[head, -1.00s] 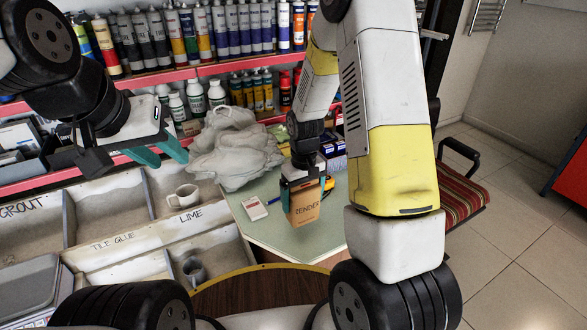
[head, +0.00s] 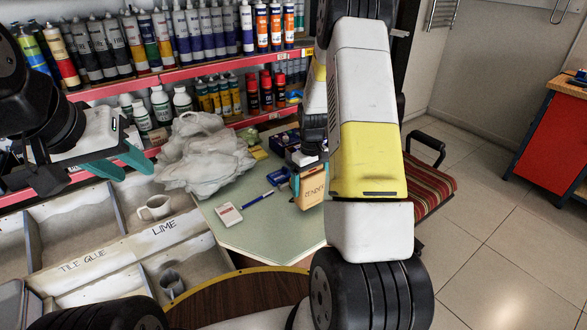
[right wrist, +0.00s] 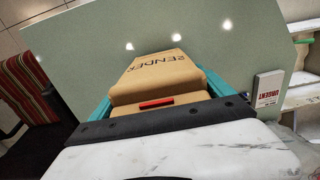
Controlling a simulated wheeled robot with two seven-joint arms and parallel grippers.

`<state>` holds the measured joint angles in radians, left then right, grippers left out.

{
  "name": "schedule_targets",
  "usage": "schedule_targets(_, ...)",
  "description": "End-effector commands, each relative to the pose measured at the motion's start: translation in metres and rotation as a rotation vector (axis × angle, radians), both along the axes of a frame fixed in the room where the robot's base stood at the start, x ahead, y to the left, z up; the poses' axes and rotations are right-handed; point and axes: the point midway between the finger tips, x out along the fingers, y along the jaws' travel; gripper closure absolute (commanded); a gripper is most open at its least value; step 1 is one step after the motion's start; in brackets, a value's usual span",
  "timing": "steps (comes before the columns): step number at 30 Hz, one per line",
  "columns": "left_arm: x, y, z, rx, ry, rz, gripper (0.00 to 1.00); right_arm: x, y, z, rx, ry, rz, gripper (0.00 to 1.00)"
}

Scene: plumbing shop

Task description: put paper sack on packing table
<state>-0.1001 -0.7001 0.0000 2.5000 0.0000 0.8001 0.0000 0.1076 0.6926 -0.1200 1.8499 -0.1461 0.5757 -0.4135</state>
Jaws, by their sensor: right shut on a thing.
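The paper sack (head: 312,194), tan and lettered RENDER, is in my right gripper (head: 308,182) over the right part of the green-topped table (head: 250,232). The arm hides part of the sack in the head view. In the right wrist view, the sack (right wrist: 165,75) sits between the two teal fingers, with the green top behind it. I cannot tell whether its bottom touches the surface. My left gripper (head: 118,163) is open and empty, above the bins at left. A red bench with a wooden top (head: 567,88) stands at the far right; which table is the packing table is not labelled.
A crumpled grey-white bag (head: 205,160), a white card (head: 228,214) and a blue pen (head: 257,199) lie on the green top. Shelves of tubes stand behind. A striped chair (head: 430,182) is right of my arm; open floor lies beyond it.

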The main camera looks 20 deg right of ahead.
Motion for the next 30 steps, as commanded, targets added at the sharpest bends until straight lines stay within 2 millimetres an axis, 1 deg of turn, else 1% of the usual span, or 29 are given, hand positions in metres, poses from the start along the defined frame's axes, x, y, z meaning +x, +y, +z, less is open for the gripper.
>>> schedule_targets(3,0.0,0.0,0.0,0.0,0.0,0.0,0.64,0.0,0.0,-0.016,0.0,0.001,0.0,0.82)
schedule_targets(6,0.0,0.0,0.0,0.0,0.0,0.0,0.64,0.001,0.0,-0.023,0.0,-0.002,-0.001,0.82)
schedule_targets(17,0.0,0.0,0.0,0.0,0.0,0.0,0.64,0.001,0.0,-0.026,0.0,-0.002,-0.001,0.82)
schedule_targets(18,0.0,0.0,0.0,0.0,0.0,0.0,0.64,-0.001,0.0,-0.027,0.0,0.0,-0.001,0.03)
schedule_targets(19,0.0,0.0,0.0,0.0,0.0,0.0,0.64,-0.001,0.0,-0.027,0.0,0.0,-0.001,0.0)
schedule_targets(26,0.0,0.0,0.0,0.0,0.0,0.0,0.64,0.0,0.0,-0.026,0.0,0.0,-0.001,0.0)
schedule_targets(30,0.0,0.0,0.0,0.0,0.0,0.0,0.64,0.0,0.0,-0.016,0.0,-0.003,-0.001,0.0)
